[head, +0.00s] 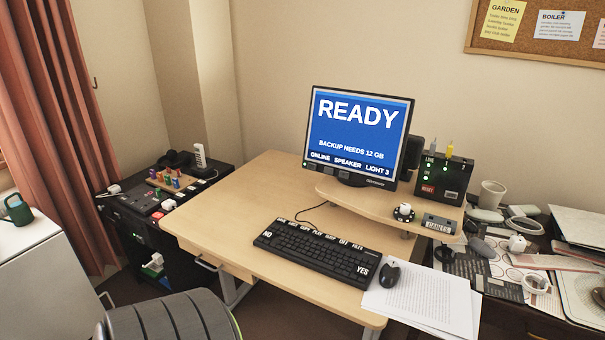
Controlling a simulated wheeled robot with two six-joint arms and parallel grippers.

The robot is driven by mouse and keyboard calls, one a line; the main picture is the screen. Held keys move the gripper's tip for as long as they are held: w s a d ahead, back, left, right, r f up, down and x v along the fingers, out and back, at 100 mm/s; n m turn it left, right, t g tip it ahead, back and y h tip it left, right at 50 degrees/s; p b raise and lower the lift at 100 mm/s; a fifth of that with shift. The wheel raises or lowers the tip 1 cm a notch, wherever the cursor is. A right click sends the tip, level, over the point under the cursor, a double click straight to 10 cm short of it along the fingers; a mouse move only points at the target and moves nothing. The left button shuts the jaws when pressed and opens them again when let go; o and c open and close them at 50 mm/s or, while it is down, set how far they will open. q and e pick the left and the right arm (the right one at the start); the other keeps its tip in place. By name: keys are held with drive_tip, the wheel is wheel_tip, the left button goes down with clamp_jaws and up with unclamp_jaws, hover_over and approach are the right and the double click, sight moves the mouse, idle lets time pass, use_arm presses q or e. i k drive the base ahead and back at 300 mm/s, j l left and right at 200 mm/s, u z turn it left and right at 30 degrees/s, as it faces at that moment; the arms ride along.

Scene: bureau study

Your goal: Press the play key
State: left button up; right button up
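A black keyboard (318,252) lies on the wooden desk (225,217), angled down to the right. Its back row has several white-lettered labelled keys. One near the middle of that row appears to read PLAY, the play key (318,232); the lettering is very small. Larger YES and NO labels sit at the keyboard's front right and left ends. The monitor (357,135) behind shows READY, BACKUP NEEDS 12 GB, and ONLINE SPEAKER LIGHT 3 on blue. Neither of my grippers is in view, and nothing covers the keyboard.
A black mouse (390,275) rests on white papers (425,297) right of the keyboard. A raised shelf (390,205) stands behind, with a black box (443,178) bearing a red RESET label. A dark chair back (170,320) is at the front left. The desk's left part is clear.

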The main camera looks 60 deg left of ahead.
sight(315, 233)
drive_tip(key=u, duration=1.7)
